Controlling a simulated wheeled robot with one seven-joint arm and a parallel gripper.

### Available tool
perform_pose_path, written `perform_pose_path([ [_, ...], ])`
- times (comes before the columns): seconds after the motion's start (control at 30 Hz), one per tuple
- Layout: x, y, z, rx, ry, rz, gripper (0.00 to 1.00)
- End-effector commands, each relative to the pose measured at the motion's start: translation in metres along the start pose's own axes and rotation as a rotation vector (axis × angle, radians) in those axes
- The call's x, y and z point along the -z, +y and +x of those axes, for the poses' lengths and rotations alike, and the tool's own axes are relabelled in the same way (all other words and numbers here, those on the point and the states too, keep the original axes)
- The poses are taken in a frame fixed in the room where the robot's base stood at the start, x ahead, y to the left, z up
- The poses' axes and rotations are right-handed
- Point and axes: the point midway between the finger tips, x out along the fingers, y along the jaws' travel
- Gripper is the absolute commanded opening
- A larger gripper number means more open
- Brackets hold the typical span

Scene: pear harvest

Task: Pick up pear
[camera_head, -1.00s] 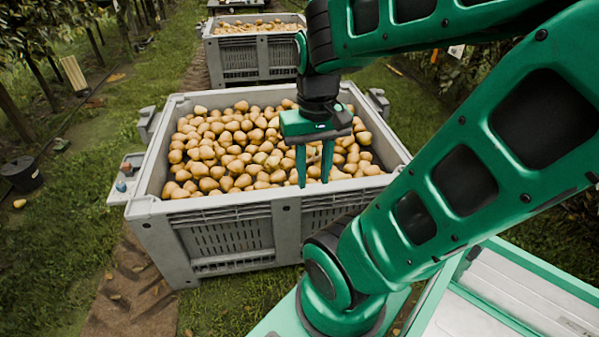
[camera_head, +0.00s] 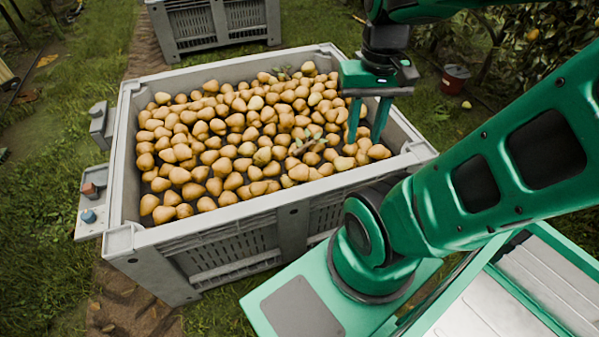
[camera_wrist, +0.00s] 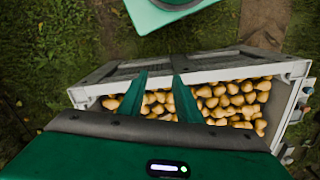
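Many yellow-brown pears (camera_head: 235,125) fill the large grey crate (camera_head: 128,170). The pears also show in the wrist view (camera_wrist: 235,95), beyond and between my fingers. My gripper (camera_head: 366,140) points down over the right end of the crate. Its two green fingers are spread apart with nothing seen between them; its tips look close to the pears at the right, but I cannot tell whether they touch. In the wrist view my gripper (camera_wrist: 154,72) also has its fingers apart and empty.
Leafy twigs (camera_head: 308,143) lie on the pears. A second grey crate (camera_head: 190,28) stands behind. A red bucket (camera_head: 456,78) stands on the grass at the right. The crate's high walls surround the pears. Grass (camera_head: 50,225) lies open at the left.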

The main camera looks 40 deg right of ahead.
Motion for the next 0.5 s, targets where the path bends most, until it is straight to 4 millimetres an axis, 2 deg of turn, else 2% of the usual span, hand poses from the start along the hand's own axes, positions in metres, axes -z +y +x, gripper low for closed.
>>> perform_pose_path([
  [0.03, 0.000, 0.000, 0.000, 0.000, 0.000, 0.000, 0.31],
  [0.07, 0.000, 0.000, 0.000, 0.000, 0.000, 0.000, 0.36],
  [0.17, -0.008, 0.005, -0.004, 0.006, 0.012, -0.002, 0.60],
  [0.27, 0.003, 0.003, 0.000, 0.000, 0.016, -0.008, 0.84],
  [0.37, 0.029, 0.004, 0.009, -0.013, 0.022, -0.018, 0.86],
  [0.5, 0.069, -0.007, 0.031, -0.028, 0.039, -0.042, 0.86],
])
